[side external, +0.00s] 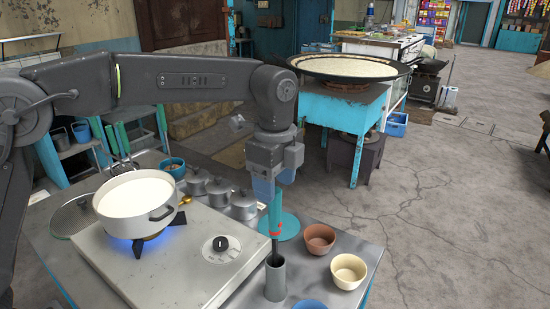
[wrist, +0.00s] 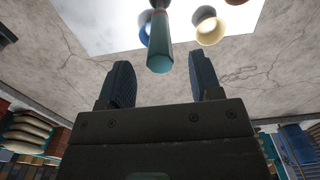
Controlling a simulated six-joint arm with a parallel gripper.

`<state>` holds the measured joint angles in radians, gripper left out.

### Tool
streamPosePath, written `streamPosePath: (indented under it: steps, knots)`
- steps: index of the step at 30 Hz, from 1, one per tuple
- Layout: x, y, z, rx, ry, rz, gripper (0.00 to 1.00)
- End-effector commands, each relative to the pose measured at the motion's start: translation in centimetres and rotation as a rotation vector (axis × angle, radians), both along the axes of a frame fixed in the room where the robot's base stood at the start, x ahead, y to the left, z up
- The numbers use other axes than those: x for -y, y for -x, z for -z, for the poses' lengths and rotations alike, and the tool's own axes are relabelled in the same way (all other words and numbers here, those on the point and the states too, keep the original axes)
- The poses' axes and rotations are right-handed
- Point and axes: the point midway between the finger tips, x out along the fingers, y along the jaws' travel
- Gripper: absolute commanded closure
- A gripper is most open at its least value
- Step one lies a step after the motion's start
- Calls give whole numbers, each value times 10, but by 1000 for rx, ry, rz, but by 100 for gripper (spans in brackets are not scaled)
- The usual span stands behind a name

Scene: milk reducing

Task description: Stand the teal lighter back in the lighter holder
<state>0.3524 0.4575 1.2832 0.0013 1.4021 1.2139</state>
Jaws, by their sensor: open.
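The teal lighter (side external: 275,214) stands upright, with a red band and a dark nozzle below its handle. Its nozzle points down into the grey cylindrical lighter holder (side external: 275,281) at the table's front. My gripper (side external: 276,187) is open just above the top of the handle. In the wrist view the teal handle (wrist: 160,52) shows between the two spread fingers of my gripper (wrist: 161,62), with gaps on both sides. How deep the nozzle sits is hidden by the holder wall.
A stove (side external: 165,262) with a pot of milk (side external: 140,196) over a blue flame is left of the holder. A brown bowl (side external: 319,239), a cream bowl (side external: 348,271) and a blue bowl (side external: 309,304) stand close on the right. Lidded metal pots (side external: 219,193) are behind.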

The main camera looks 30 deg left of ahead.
Motion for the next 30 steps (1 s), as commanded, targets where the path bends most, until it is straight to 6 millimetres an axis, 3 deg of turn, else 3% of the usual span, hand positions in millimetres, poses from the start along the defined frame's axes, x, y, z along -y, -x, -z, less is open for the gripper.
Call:
streamPosePath:
  steps: [16,22,30]
  knots:
    - [0,-1,-105,5,2,0,42]
    - [1,-1,-125,3,1,0,42]
    - [0,0,-134,2,1,0,42]
